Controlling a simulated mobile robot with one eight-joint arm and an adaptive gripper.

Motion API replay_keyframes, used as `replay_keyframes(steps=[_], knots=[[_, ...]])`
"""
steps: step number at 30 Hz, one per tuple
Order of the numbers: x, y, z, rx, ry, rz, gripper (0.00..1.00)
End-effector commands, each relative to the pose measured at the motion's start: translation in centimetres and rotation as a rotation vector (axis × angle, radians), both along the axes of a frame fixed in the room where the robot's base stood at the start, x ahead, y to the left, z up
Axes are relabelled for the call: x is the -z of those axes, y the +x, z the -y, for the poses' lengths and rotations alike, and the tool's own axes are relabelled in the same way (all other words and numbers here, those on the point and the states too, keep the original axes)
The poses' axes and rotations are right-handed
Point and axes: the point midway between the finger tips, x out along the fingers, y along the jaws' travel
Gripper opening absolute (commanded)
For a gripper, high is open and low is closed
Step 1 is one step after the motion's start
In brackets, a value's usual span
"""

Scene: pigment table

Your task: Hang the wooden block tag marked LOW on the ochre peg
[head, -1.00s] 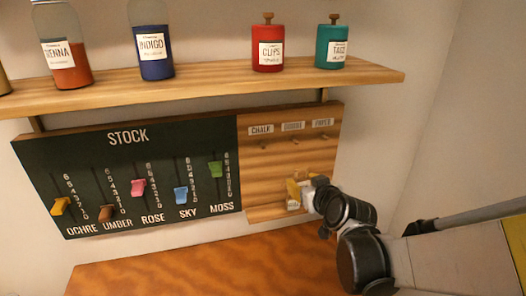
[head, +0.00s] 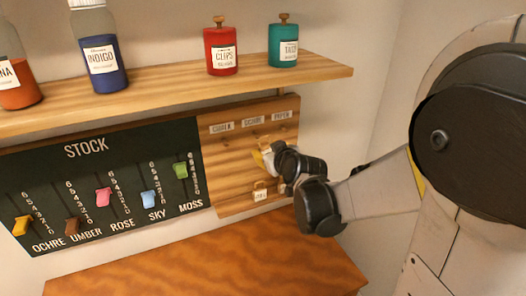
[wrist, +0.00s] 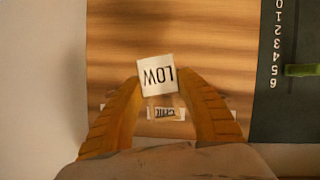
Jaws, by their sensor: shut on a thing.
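The pale block tag marked LOW (wrist: 158,76) is between my fingertips in the wrist view, upside down in that picture and slightly tilted. My gripper (wrist: 160,95) is shut on it. In the head view my gripper (head: 264,157) is at the wooden peg board (head: 230,175), below the middle label (head: 253,121), which seems to read OCHRE. That label also shows between the fingers in the wrist view (wrist: 168,113). The ochre peg is not clear behind the gripper and tag. I cannot tell whether the tag touches it.
Another small tag (head: 260,194) hangs low on the board. The black STOCK board (head: 100,175) with coloured sliders adjoins on the left. A shelf (head: 180,98) with bottles and jars projects above. The wooden tabletop (head: 210,265) below is clear.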

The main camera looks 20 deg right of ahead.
Motion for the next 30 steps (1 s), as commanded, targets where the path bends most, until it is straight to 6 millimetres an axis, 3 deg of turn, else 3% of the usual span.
replay_keyframes(steps=[30], knots=[[1.2,6.0,0.0,0.0,0.0,0.0,0.21]])
